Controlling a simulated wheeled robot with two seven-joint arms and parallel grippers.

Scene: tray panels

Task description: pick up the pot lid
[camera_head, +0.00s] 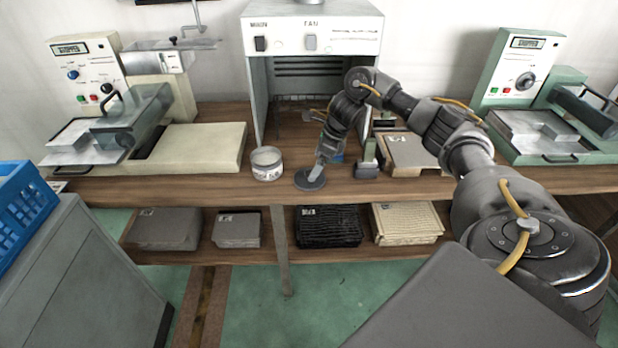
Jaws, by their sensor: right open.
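The pot lid (307,183) is a dark, flat round disc lying near the front edge of the wooden bench. An open grey pot (266,161) with a label stands just left of it. My right gripper (318,171) points down at the lid from above, with its fingertips at or just over the lid's middle. It is open; I cannot tell whether it touches the lid. The gripper hides part of the lid's top. My left gripper is not in view.
A beige machine (193,150) is at left and a green machine (585,152) at right. A dark small block (366,170) and a flat box (408,150) sit right of the lid. A blue crate (22,212) is at far left.

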